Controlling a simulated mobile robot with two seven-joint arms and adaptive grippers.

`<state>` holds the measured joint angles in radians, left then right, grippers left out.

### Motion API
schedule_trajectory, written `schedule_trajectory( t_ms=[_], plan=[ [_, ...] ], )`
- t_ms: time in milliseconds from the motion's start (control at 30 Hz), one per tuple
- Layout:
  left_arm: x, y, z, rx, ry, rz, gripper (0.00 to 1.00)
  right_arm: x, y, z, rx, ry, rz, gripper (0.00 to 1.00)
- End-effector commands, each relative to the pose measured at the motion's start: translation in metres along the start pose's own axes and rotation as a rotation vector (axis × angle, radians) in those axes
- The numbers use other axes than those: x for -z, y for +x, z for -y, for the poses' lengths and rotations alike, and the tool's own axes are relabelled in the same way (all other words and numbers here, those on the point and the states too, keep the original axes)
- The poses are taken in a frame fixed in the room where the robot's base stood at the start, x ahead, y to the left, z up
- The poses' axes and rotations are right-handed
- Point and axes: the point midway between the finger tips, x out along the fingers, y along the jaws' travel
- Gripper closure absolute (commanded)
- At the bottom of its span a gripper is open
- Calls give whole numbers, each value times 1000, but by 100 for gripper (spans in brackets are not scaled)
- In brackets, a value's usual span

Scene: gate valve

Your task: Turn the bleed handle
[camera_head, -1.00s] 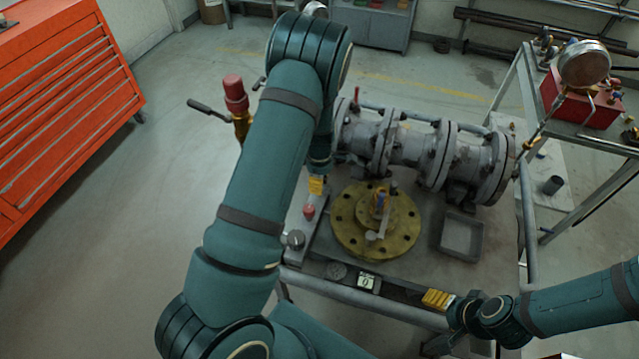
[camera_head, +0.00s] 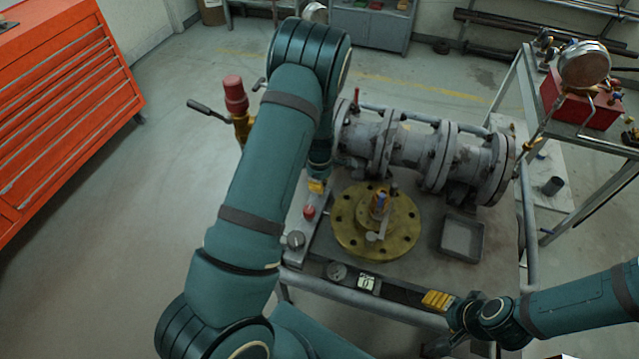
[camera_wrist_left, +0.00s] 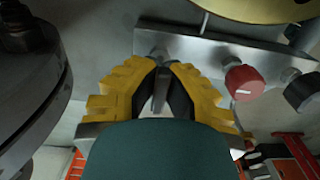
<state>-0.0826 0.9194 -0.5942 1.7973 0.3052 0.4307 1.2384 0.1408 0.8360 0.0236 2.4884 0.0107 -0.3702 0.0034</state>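In the left wrist view, a small grey lever (camera_wrist_left: 160,90), which looks like the bleed handle, stands between the yellow-and-black fingers of my left gripper (camera_wrist_left: 163,78). The black pads lie close on both sides of it and appear shut on it. It sits at a flat metal bar (camera_wrist_left: 205,45). In the head view my left gripper (camera_head: 317,187) shows only as a yellow patch at the bar's far end; the handle is hidden there. My right gripper (camera_head: 438,300) hovers over the bench's front edge, its finger opening unclear.
A red knob (camera_head: 309,213) and a dark knob (camera_head: 295,239) sit along the bar. A round brass flange (camera_head: 345,232) with a small valve lies right of it. Grey flanged pipework (camera_head: 410,145) stands behind. A shallow tray (camera_head: 482,240) is at right.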

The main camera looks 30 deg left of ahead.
Motion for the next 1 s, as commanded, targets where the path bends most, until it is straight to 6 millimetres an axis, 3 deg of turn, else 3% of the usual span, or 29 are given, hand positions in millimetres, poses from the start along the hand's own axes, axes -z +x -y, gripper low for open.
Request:
schedule_trajectory(
  t_ms=[200, 300, 333, 733, 1000],
  plan=[
    [0, 0, 0, 0, 2, 0, 100, 0, 0, 0, 0, 0, 0, 34],
    [0, 0, 0, -1, 1, 0, 62, 0, 0, 0, 0, 0, 0, 34],
    [0, 0, 0, 0, 1, 0, 60, 0, 0, 0, 0, 0, 0, 34],
    [0, -8, -1, -2, 2, 0, 60, 0, 0, 0, 0, 0, 0, 34],
    [-1, -56, -1, -5, 4, 1, 60, 0, 0, 0, 0, 0, 0, 34]
  ],
)
